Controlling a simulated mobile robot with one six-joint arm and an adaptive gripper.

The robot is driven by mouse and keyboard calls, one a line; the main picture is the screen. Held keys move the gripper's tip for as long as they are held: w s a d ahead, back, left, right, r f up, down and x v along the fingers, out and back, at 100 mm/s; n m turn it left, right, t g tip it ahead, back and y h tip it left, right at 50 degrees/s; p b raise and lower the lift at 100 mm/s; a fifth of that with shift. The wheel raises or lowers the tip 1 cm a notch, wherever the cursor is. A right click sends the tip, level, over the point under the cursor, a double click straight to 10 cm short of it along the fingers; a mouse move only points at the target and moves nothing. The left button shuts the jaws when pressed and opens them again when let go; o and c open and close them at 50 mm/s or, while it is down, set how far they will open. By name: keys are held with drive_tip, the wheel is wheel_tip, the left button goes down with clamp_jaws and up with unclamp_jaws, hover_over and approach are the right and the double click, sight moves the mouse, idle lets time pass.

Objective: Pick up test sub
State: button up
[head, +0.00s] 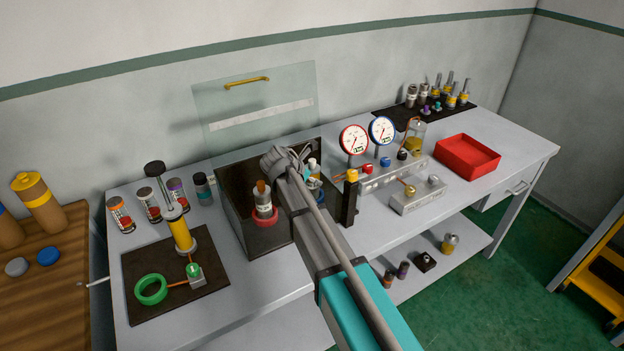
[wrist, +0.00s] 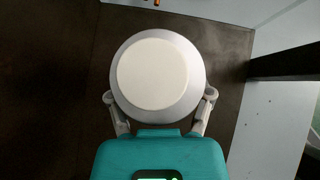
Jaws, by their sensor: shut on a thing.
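In the wrist view, a pale grey round piece (wrist: 155,75) with a flat off-white top sits between the two fingers of my gripper (wrist: 159,96). The fingers touch it on both sides, so my gripper is shut on it. In the head view, my gripper (head: 283,157) is over the dark open-topped box with the clear raised lid. My arm hides much of the box. I cannot tell from these views whether the round piece is the test sub.
The clear lid (head: 262,108) stands up behind the box (head: 245,225). Inside stands a grey piece with a brown top (head: 262,190) in a red ring. To the right are two gauges (head: 353,139), a black post (head: 349,205) and a red tray (head: 467,157).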

sight(312, 160)
drive_tip(key=shift+r+p, duration=3.9)
drive_tip(key=shift+r, duration=0.3)
